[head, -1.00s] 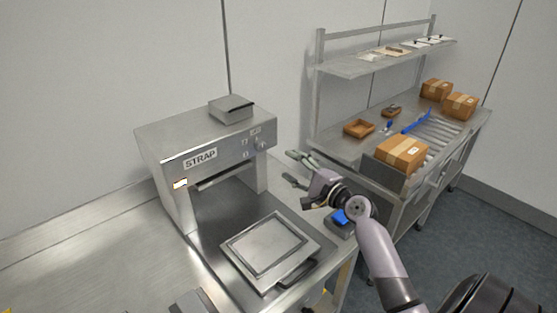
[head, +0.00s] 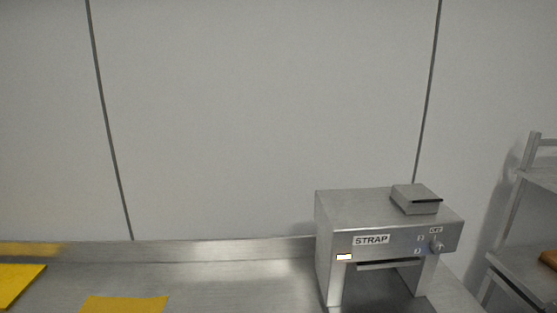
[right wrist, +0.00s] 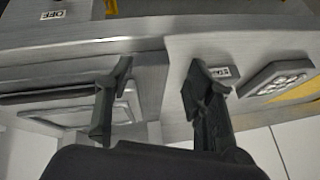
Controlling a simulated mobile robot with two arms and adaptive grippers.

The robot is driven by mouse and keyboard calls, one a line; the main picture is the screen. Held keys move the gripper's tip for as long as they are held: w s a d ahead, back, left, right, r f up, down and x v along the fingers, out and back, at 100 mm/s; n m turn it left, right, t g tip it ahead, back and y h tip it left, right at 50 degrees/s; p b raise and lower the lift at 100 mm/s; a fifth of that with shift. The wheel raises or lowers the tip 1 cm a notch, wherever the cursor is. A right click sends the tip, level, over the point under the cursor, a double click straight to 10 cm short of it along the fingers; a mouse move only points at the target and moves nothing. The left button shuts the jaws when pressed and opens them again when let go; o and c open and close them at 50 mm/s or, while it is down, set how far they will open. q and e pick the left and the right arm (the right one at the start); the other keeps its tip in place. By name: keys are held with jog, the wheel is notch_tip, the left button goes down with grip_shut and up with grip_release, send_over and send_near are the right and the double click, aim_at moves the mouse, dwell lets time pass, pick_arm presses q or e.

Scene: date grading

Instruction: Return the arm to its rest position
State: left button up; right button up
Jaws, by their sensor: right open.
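In the right wrist view my right gripper (right wrist: 160,78) is open, its two dark fingers spread with nothing between them. It points at steel bench surfaces, and I cannot tell its exact distance from them. My right arm does not show in the head view now, and neither does my left gripper.
The steel strap machine (head: 385,238) stands on the steel bench (head: 230,285), with a grey box (head: 415,198) on top. Yellow sheets (head: 125,304) lie at the left. A steel shelf unit (head: 540,175) is at the right edge. A grey plate (right wrist: 278,78) with pale round marks shows in the wrist view.

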jog(key=s+n+g+h, duration=0.2)
jog(key=s+n, duration=0.2)
jog(key=s, duration=0.5)
notch_tip(320, 180, down, 30)
jog(key=s+g+b, duration=0.1)
jog(key=g+b, duration=0.1)
jog(key=b, duration=0.2)
jog(key=s+d+f+g+b, duration=0.1)
jog(key=s+d+f+b, duration=0.1)
jog(key=s+f, duration=1.5)
jog(key=shift+d+f, duration=0.15)
jog(key=shift+f, duration=0.6)
